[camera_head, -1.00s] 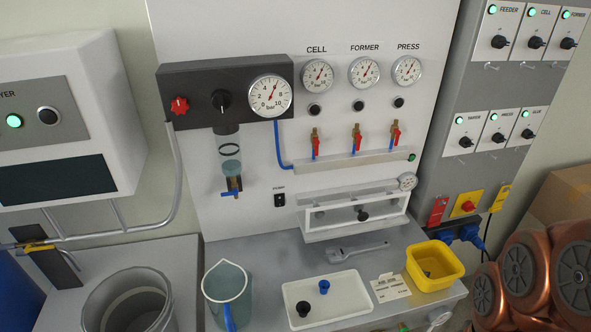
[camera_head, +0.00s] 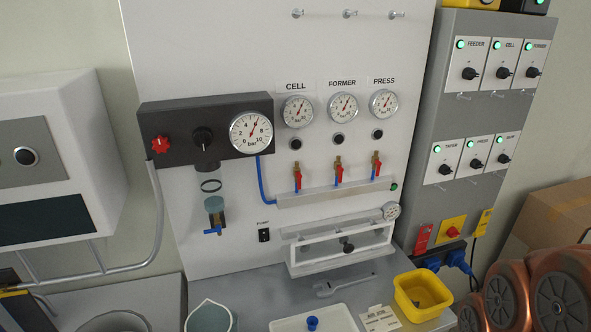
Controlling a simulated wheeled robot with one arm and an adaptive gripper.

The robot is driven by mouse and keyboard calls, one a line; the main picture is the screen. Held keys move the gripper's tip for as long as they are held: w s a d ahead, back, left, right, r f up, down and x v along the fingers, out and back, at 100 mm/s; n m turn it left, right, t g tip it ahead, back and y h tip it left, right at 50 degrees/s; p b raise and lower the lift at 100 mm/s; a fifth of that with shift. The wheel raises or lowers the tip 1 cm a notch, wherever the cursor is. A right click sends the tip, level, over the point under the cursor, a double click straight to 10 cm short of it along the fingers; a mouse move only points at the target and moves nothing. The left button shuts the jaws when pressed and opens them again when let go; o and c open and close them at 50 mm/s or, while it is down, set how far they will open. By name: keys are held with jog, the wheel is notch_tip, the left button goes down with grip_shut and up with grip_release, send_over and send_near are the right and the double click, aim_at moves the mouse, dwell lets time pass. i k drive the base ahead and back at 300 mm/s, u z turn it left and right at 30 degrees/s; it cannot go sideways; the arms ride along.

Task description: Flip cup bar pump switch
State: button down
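The pump switch (camera_head: 264,235) is a small black rocker on the white panel, under a small label that seems to read PUMP. Which way the rocker is set is too small to tell. To its right is a white framed bar unit (camera_head: 340,252) with a black knob in its middle and a small round gauge (camera_head: 391,211) at its upper right end. A blue cup-like piece (camera_head: 312,323) shows in the white tray at the bottom edge. My gripper is not in view, and nothing covers the switch.
A dark regulator block (camera_head: 180,140) with a red knob and large gauge sits above. A clear bowl (camera_head: 215,205) with a blue tap hangs left of the switch. Red-handled valves (camera_head: 338,172) are above right. A wrench (camera_head: 345,284) and yellow bin (camera_head: 425,294) lie on the bench.

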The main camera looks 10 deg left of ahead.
aim_at(263, 235)
jog(key=z, duration=1.65)
jog(key=k, duration=1.15)
jog(key=u, duration=1.9)
jog(key=i, duration=0.5)
jog(key=z, duration=0.05)
